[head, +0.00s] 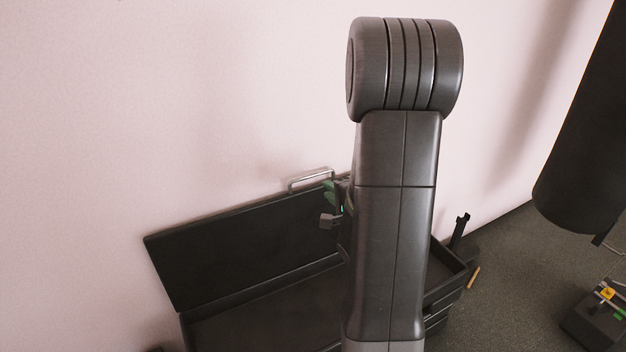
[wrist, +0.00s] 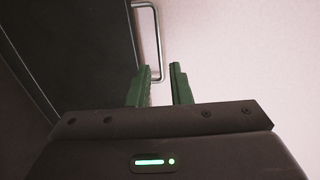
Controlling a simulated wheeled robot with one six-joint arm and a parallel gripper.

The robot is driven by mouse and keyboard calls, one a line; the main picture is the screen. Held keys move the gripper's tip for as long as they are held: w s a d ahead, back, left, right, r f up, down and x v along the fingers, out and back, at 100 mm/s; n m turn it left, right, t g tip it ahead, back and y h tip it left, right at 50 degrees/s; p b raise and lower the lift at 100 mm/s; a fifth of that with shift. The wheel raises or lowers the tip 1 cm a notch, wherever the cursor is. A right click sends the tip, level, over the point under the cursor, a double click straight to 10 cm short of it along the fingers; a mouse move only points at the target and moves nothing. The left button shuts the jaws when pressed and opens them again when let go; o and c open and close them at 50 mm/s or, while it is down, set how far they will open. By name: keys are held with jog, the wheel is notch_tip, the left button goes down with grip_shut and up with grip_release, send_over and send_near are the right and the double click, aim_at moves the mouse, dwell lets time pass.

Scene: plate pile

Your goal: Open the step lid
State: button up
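The step lid (head: 245,250) is a dark flat panel. It stands raised and tilted back near the pale wall, with the dark box (head: 265,318) open below it. A metal bar handle (head: 311,180) sits on the lid's upper edge. The handle also shows in the wrist view (wrist: 158,40), just beyond my fingertips. My gripper (wrist: 160,70) has its two green fingers apart, with pale wall showing between them. In the head view my gripper (head: 336,205) is beside the lid's right end, partly hidden by my arm. Whether a finger touches the handle or lid is unclear.
The pale wall (head: 120,120) rises close behind the lid. A dark upright post (head: 460,231) and a small tan stick (head: 473,277) are at the box's right. A dark box with yellow and green items (head: 600,320) stands at lower right. Grey floor lies between.

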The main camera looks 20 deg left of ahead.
aim_at(310, 177)
jog(key=b+x, duration=0.1)
jog(key=x, duration=1)
jog(key=shift+a+f+b, duration=0.1)
jog(key=shift+a+b, duration=0.05)
jog(key=shift+b, duration=0.15)
grip_shut()
